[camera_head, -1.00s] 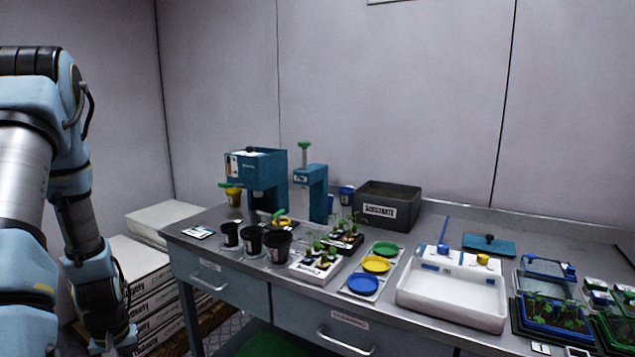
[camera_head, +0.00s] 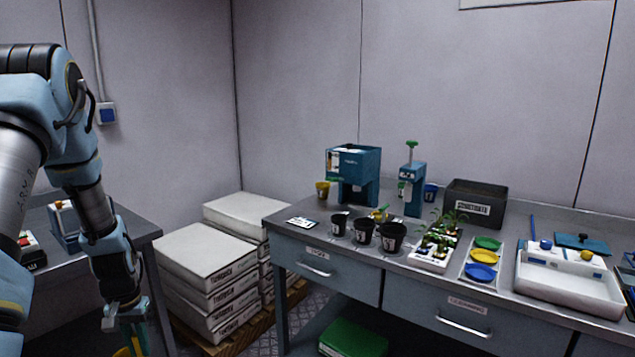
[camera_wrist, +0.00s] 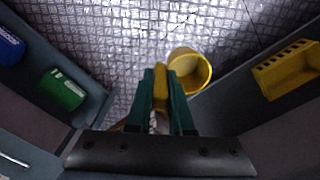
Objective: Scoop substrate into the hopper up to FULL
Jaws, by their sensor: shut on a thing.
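The teal hopper (camera_head: 352,172) stands on the bench at the back, left of a teal press-like device. The dark grey substrate bin (camera_head: 474,208), labelled SUBSTRATE, stands farther right against the wall; its contents are hard to make out. My gripper (camera_head: 127,322) hangs low at the left, well away from both. In the wrist view my gripper (camera_wrist: 162,76) is shut on the yellow handle of what looks like a scoop (camera_wrist: 190,72), its round bowl beyond the fingers. Only a bit of yellow shows below the gripper in the head view. The hopper's fill level and any FULL mark are not readable.
Stacked white sacks (camera_head: 205,262) on a pallet stand between the bench and a left-hand table (camera_head: 140,228). Black pots (camera_head: 364,230), seedlings, coloured dishes (camera_head: 482,257) and a white tray (camera_head: 570,285) crowd the bench front. Patterned floor (camera_wrist: 115,45) lies beneath my gripper.

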